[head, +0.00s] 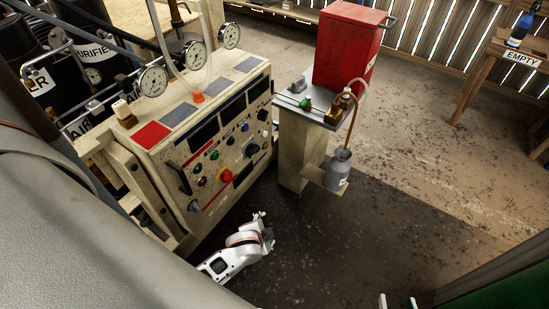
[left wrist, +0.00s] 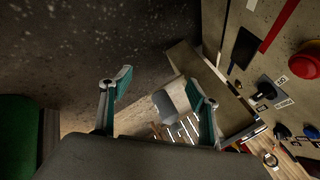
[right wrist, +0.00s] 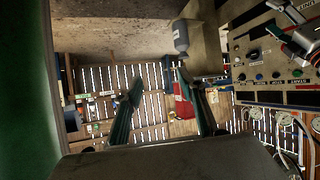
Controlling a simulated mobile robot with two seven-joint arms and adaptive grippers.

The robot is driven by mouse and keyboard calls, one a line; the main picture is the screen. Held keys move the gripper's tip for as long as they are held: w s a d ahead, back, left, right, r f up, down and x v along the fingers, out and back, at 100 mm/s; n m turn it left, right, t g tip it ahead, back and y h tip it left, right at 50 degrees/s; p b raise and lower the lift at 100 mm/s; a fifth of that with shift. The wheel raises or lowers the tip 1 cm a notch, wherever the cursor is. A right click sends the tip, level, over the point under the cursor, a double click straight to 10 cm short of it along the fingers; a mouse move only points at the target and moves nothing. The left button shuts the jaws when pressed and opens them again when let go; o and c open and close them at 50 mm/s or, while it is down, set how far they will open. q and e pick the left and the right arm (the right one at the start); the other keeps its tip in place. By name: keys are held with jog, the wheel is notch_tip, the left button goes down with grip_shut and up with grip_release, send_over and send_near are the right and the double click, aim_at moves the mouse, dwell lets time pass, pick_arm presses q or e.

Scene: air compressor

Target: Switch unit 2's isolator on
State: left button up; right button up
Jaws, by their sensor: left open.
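The sloped control panel (head: 215,140) carries a black rotary handle on a pale plate (head: 250,150), apparently an isolator; its label and position are too small to read. A similar black handle with white tags (left wrist: 265,88) shows in the left wrist view. My left gripper (head: 267,228) is open and empty in front of the panel, apart from it; its spread fingers show in the left wrist view (left wrist: 158,90). My right gripper (head: 397,302) is open and empty at the bottom edge, well away from the panel; its fingers also show in the right wrist view (right wrist: 165,100).
Floor to the right is clear.

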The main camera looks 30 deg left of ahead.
pick_arm(q)
jog(key=w+a+f+m+g+y+b, duration=0.3)
jog(key=w+a+f+y+b, duration=0.25)
jog(key=w+f, duration=0.2)
jog(key=m+g+y+b, duration=0.3)
jog(key=m+y+b, duration=0.4)
jog(key=y+b, duration=0.35)
send_near(256, 153)
jog(key=a, duration=0.2)
jog(key=shift+w+a+f+p, duration=0.1)
jog(key=shift+a+p, duration=0.15)
jog(key=shift+a, duration=1)
jog(key=shift+w+a+r+p, duration=0.1)
jog(key=shift+w+a+p, duration=0.1)
jog(key=shift+a, duration=1)
jog(key=shift+w+a+f+p, duration=0.1)
jog(key=shift+a+p, duration=0.15)
jog(key=shift+a, duration=1)
pick_arm(e)
jog(key=shift+m+y, duration=0.7)
jog(key=shift+m, duration=0.2)
jog(key=shift+w+a+f, duration=0.15)
jog(key=shift+a+f, duration=0.7)
jog(key=shift+a, duration=0.15)
jog(key=shift+w+a+f, duration=0.15)
jog(key=shift+a+f, duration=0.7)
jog(key=shift+a, duration=0.1)
pick_arm(q)
jog(key=c, duration=1.1)
